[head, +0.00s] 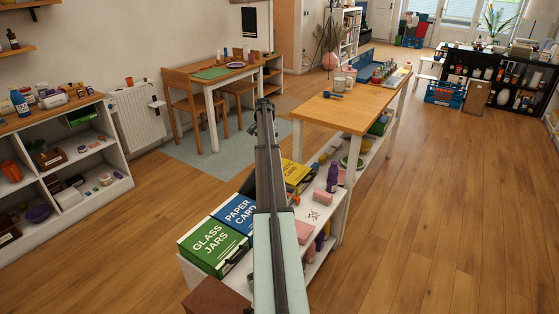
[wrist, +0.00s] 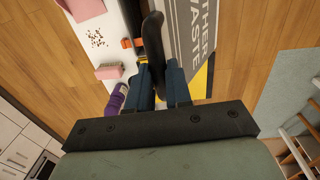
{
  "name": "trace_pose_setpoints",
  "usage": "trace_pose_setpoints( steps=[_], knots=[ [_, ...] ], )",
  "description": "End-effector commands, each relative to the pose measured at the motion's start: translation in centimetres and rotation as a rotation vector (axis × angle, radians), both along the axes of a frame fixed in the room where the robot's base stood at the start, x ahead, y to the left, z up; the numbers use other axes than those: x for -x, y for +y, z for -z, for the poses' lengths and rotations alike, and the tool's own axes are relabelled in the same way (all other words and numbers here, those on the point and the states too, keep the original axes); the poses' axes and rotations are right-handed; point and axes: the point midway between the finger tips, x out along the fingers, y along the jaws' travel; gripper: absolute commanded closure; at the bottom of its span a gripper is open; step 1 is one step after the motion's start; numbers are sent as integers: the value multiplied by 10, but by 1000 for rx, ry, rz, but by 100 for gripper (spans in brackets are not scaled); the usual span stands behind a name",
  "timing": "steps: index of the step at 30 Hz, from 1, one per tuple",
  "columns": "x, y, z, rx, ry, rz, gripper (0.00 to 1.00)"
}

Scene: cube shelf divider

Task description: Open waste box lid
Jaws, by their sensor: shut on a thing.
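In the wrist view a grey waste box lid (wrist: 181,38) with white lettering, "THER WASTE" readable, lies just beyond my fingers. A black curved handle (wrist: 153,48) stands along its left edge. My gripper (wrist: 157,80) has its two dark blue fingers on either side of this handle and is shut on it. I cannot tell how far the lid is tilted. In the head view my arm hides the gripper and most of this box. A green GLASS JARS box (head: 212,243), a blue PAPER CARD box (head: 236,214) and a yellow box (head: 297,175) stand on the low shelf.
A white shelf top (wrist: 98,38) carries a pink block (wrist: 109,72) and a purple bottle (wrist: 117,97) beside my fingers. A wooden table (head: 352,110) stands behind the boxes. Open wooden floor (head: 430,210) lies to the right.

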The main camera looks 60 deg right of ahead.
Motion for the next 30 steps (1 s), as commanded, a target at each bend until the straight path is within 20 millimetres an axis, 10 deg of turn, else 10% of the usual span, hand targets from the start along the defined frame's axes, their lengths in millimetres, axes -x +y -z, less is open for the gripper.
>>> trace_pose_setpoints(
  steps=[12,30],
  knots=[
    [-84,0,-15,-9,166,-5,100],
    [-103,4,-17,-11,264,-3,100]
  ],
)
